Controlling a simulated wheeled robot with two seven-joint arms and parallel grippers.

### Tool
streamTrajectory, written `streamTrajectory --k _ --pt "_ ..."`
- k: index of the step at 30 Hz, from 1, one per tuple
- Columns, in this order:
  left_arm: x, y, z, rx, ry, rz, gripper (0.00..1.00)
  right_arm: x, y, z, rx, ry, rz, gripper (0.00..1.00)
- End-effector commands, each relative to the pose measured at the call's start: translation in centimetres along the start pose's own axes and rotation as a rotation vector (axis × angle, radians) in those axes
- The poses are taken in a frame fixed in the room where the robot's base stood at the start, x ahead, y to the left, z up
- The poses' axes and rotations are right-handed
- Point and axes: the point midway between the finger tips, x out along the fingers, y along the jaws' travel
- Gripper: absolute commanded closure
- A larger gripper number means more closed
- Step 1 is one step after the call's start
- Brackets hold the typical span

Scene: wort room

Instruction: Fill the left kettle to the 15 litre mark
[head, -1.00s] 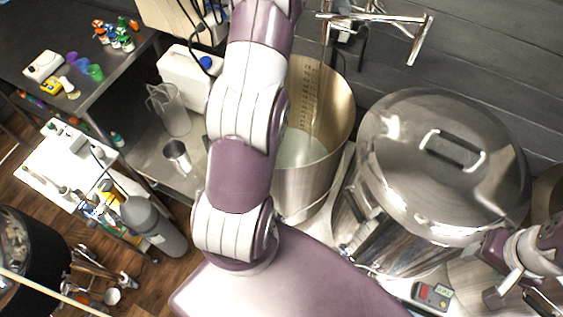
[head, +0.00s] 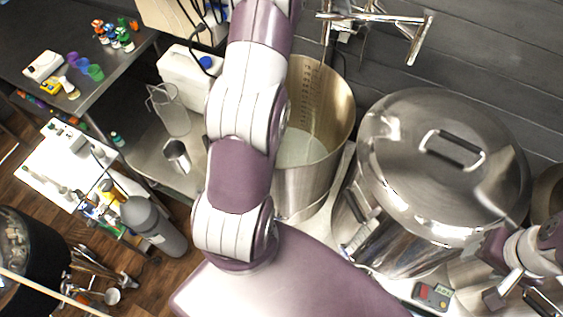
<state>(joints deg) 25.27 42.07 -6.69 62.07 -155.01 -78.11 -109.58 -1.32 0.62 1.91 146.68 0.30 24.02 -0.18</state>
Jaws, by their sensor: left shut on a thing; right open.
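The left kettle (head: 342,112) is an open steel pot behind my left arm. Pale, cloudy-looking liquid stands in it, and a dark scale (head: 310,95) runs down its inner wall above the liquid. The figures are too small to read. A chrome tap with a swing pipe (head: 375,17) is above and behind it; no stream shows clearly. My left arm crosses the middle of the view and leaves at the top edge, so its gripper is out of view. My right gripper (head: 508,289) is open and empty at the lower right, in front of the lidded kettle.
The right kettle (head: 400,150) is closed by a shiny lid with a black-gripped handle. A small red-and-grey meter (head: 432,295) lies in front of it. A clear jug (head: 172,112), steel cup (head: 177,155) and white canister (head: 190,80) stand left of the left kettle.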

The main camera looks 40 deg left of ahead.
Motion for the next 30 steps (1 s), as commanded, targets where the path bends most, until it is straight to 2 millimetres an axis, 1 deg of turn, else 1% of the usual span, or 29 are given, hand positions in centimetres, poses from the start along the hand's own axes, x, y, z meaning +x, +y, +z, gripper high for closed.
streamTrajectory --k 13,14,17,18,21,24,28,29,30 --pt "0.0 0.0 0.0 -0.007 0.002 0.004 1.0 0.1 0.0 0.0 0.0 0.0 0.0 0.44" --pt "0.1 0.1 0.0 -0.027 0.006 0.012 1.0 0.3 0.0 0.0 0.0 0.0 0.0 0.44" --pt "0.3 0.8 -0.2 -0.192 0.042 0.083 1.0 1.0 0.0 0.1 0.0 0.0 0.0 0.44" --pt "0.2 1.1 -0.2 -0.268 0.059 0.114 1.0 1.0 0.0 0.1 0.0 0.0 0.0 0.44" --pt "0.1 1.8 -0.3 -0.404 0.088 0.168 1.0 0.6 0.0 0.1 0.0 0.0 0.0 0.44" --pt "0.2 1.9 -0.5 -0.447 0.097 0.186 1.0 0.6 0.0 0.1 0.0 0.0 0.0 0.44" --pt "0.2 2.0 -0.5 -0.446 0.096 0.187 1.0 0.6 0.0 0.1 0.0 0.0 0.0 0.44" --pt "0.2 2.0 -0.5 -0.446 0.096 0.187 0.74 0.6 0.0 0.1 0.0 0.0 0.0 0.44" --pt "0.1 2.0 -0.5 -0.446 0.096 0.187 0.61 0.6 0.0 0.1 0.0 0.0 0.0 0.44"
